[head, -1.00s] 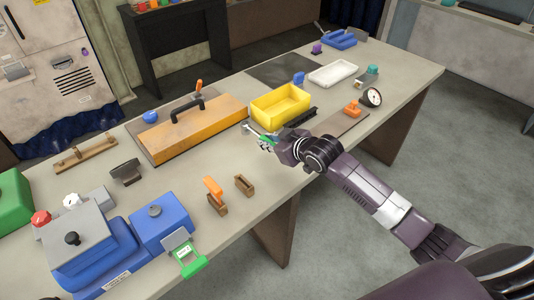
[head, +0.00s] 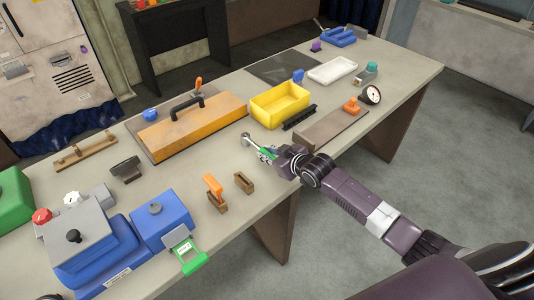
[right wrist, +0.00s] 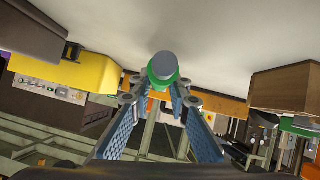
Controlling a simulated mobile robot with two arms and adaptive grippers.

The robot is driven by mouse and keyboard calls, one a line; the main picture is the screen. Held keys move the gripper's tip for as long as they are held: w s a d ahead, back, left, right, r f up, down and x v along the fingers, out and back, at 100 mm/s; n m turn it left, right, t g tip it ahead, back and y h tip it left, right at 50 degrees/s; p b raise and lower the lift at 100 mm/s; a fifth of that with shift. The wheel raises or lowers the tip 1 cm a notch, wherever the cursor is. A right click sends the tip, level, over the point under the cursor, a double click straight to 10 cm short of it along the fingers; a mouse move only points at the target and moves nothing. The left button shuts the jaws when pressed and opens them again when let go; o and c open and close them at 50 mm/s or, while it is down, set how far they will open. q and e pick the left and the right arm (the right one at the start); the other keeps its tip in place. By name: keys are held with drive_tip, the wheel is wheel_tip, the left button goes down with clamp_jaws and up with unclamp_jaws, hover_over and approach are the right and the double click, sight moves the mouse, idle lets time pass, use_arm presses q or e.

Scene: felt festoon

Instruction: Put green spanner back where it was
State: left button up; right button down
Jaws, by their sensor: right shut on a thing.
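The green spanner (head: 266,152), with a grey metal head, is in my right gripper (head: 271,156). The gripper is shut on it, above the front middle of the workbench. The spanner's head points to the left and away from me. In the right wrist view the spanner (right wrist: 163,70) shows end-on, a grey round end with a green band, between the blue-padded fingers. A small empty brown slotted block (head: 244,183) stands to the lower left of the gripper. A similar block (head: 217,203) beside it holds an orange-handled tool (head: 212,186). My left gripper is out of view.
A yellow bin (head: 280,104) and a black rack (head: 299,117) lie beyond the gripper. A brown board (head: 330,129) is to its right. An orange box with a black handle (head: 193,124) is behind left. A blue machine (head: 100,250) stands at the front left.

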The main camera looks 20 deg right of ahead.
drive_tip(key=shift+s+f, duration=0.25)
drive_tip(key=shift+f, duration=0.3)
drive_tip(key=c, duration=2.3)
unclamp_jaws()
drive_tip(key=shift+f, duration=0.1)
drive_tip(key=o, duration=0.5)
drive_tip(key=shift+w, duration=0.1)
drive_tip(key=shift+r, duration=0.35)
drive_tip(key=shift+w+r+p, duration=0.1)
drive_tip(key=shift+r+p, duration=0.2)
drive_tip(key=shift+r, duration=0.15)
drive_tip(key=shift+b+v, duration=0.6)
drive_tip(key=shift+v, duration=5.4)
